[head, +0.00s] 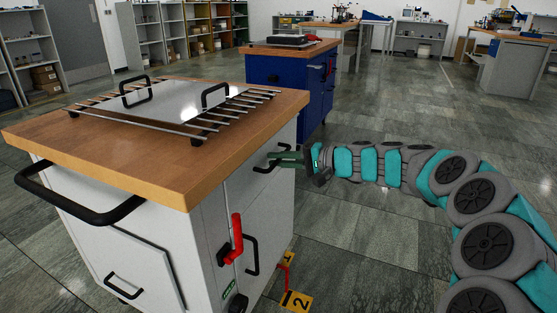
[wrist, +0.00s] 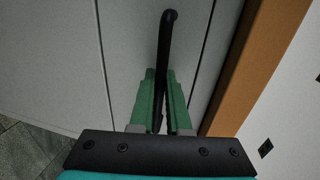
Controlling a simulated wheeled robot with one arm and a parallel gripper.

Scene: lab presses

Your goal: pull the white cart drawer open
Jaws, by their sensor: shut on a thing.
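The white cart (head: 215,240) with a wooden top stands at the left in the head view. Its right face carries the drawer, whose front (wrist: 130,40) fills the middle of the wrist view between thin dark seams. The black drawer handle (head: 259,168) sits high on that face, and it also shows in the wrist view (wrist: 168,40). My gripper (head: 283,157) reaches in from the right. Its green fingers (wrist: 161,90) are shut on the handle, one on each side. The drawer front looks about flush with the cart; no clear gap shows.
A metal rack with a white plate (head: 180,103) lies on the cart top (head: 235,135). A red-handled latch (head: 236,238) and a lower black handle (head: 252,256) are below the drawer. A blue cart (head: 285,80) stands behind.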

